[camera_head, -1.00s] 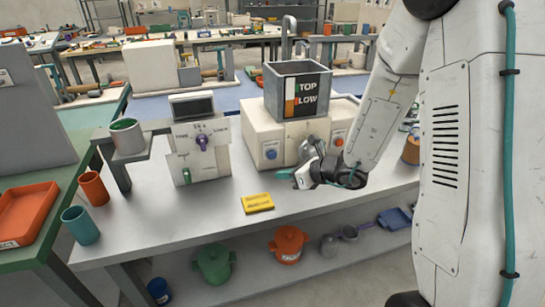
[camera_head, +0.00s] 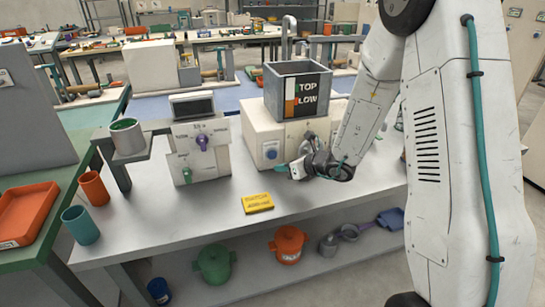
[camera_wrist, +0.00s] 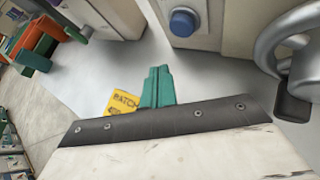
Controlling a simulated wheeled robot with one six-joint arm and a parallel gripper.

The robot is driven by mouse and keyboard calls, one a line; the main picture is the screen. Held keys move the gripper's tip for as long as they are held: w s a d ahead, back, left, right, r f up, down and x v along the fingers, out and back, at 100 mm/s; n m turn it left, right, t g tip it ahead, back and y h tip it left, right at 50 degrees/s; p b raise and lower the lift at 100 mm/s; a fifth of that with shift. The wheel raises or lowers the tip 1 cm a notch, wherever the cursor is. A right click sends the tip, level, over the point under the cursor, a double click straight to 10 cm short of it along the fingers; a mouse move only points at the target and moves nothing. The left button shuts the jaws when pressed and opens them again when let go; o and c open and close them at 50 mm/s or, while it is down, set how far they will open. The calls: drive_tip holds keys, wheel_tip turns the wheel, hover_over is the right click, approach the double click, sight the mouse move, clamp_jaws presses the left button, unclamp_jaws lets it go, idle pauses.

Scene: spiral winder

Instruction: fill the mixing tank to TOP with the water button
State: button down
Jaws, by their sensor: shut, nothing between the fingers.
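The open-topped grey mixing tank (camera_head: 275,93) stands on a cream housing (camera_head: 256,125) and carries a dark panel marked TOP and LOW. I cannot make out a water level inside it. A round blue button (camera_head: 271,153) sits on the housing's front, and it also shows at the top of the wrist view (camera_wrist: 184,21). No label on it is readable. My gripper (camera_head: 284,171) is just in front of and slightly below the blue button, apart from it. Its teal fingers (camera_wrist: 157,87) are together and empty. My arm hides the right part of the housing front.
A dispenser-like machine (camera_head: 203,152) with a purple knob stands to the left. Orange (camera_head: 93,187) and teal (camera_head: 81,225) cups stand at the far left.

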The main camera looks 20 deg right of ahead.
sight(270, 158)
drive_tip(key=shift+w, duration=1.85)
drive_tip(key=shift+w, duration=0.1)
idle(0.5)
drive_tip(key=shift+w, duration=0.3)
drive_tip(key=shift+w, duration=0.45)
idle(1.5)
drive_tip(key=shift+s, duration=0.1)
idle(1.9)
drive_tip(key=shift+s, duration=0.75)
drive_tip(key=shift+s, duration=0.1)
drive_tip(key=shift+s, duration=2.4)
